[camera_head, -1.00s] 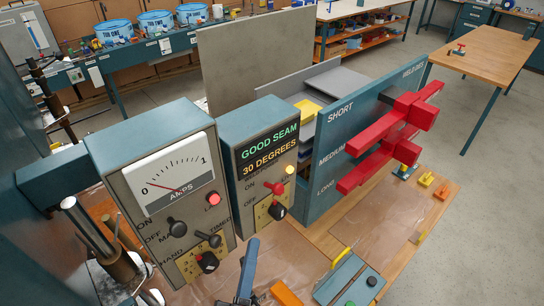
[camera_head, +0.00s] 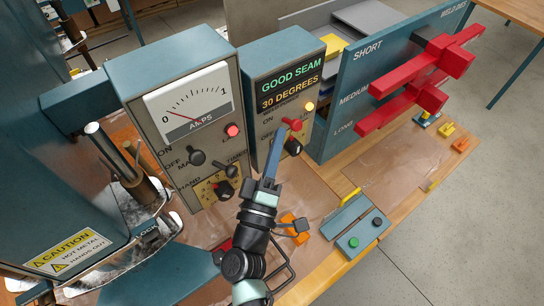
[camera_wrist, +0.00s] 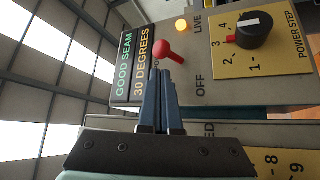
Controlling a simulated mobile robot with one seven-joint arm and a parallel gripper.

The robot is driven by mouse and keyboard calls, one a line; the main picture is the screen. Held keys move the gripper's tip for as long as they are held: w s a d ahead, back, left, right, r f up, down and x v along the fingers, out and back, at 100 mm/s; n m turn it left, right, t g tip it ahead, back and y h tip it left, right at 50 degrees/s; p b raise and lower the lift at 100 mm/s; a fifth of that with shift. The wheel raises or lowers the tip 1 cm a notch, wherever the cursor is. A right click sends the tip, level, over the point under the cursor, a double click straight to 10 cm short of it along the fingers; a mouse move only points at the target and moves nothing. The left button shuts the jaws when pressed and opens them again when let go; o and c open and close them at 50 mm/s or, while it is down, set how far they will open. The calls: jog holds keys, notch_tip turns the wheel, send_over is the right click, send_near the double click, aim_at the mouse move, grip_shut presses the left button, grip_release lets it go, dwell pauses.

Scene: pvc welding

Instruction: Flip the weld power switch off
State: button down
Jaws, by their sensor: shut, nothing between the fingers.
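The weld power switch is a red ball-ended lever (camera_head: 292,124) on the front of the right-hand control box (camera_head: 262,92), beside ON and OFF marks. It also shows in the wrist view (camera_wrist: 168,50), tilted away from OFF, toward the panel's seam text. The LIVE lamp (camera_head: 309,107) glows yellow-orange; it also shows in the wrist view (camera_wrist: 182,26). My gripper (camera_head: 278,136) is shut and empty, its fingertips right by the lever. In the wrist view the fingertips (camera_wrist: 163,76) sit just below the red ball and hide part of the panel. I cannot tell whether they touch it.
A black POWER STEP knob (camera_wrist: 254,30) lies close by on a yellow plate. The left box with the AMPS meter (camera_head: 190,105) stands beside, its red lamp (camera_head: 232,130) lit. A rack with red arms (camera_head: 415,85) stands right. A pedal-like unit (camera_head: 355,228) lies on the bench.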

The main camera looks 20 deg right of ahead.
aim_at(291, 123)
jog(key=shift+x, duration=1.6)
jog(key=shift+f, duration=0.1)
